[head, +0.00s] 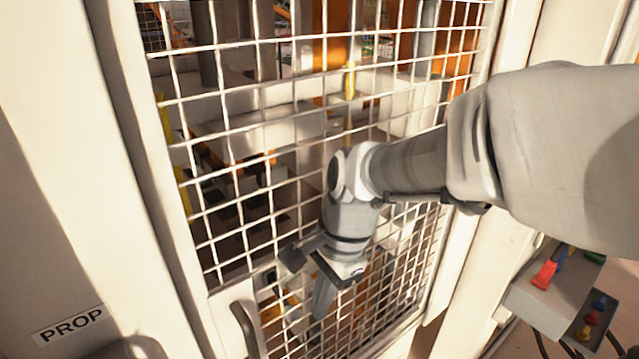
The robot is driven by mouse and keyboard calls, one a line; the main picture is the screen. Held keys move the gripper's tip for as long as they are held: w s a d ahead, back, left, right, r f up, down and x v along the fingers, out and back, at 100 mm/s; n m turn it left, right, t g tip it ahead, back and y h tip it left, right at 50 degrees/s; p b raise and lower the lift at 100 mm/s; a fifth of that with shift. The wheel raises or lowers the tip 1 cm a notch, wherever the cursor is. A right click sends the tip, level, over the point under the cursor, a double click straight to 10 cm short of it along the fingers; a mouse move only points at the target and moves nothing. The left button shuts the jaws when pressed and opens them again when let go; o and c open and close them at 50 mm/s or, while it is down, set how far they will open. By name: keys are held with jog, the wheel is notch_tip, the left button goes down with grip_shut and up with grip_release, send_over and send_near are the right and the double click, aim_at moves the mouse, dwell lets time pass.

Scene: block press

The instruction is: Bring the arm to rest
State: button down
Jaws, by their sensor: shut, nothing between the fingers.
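My arm reaches in from the right edge of the head view and bends downward at the wrist. My gripper (320,304) points down in front of the wire mesh door (262,86). Its fingers look shut and hold nothing that I can see. The gripper covers part of the lower mesh, and I cannot tell whether it touches it. A pale door handle (246,328) sits below and to the left of the gripper.
A white panel labelled PROP (68,325) stands at the left. A control box (543,300) with red, blue and yellow controls is at the lower right, below my arm. Machinery with orange and yellow parts shows behind the mesh.

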jog(key=s+d+r+n+t+h+b, duration=0.1)
jog(key=s+d+r+n+t, duration=0.1)
jog(key=d+n, duration=0.3)
jog(key=s+d+r+n+t+h+b, duration=0.1)
jog(key=s+d+r+n+t, duration=0.2)
jog(key=d, duration=0.6)
jog(key=s+n, duration=0.2)
jog(key=shift+d+r+n+t, duration=0.3)
jog(key=shift+r+n+t, duration=0.05)
jog(key=shift+n+t, duration=0.05)
jog(key=shift+s+a, duration=0.1)
jog(key=shift+a, duration=0.1)
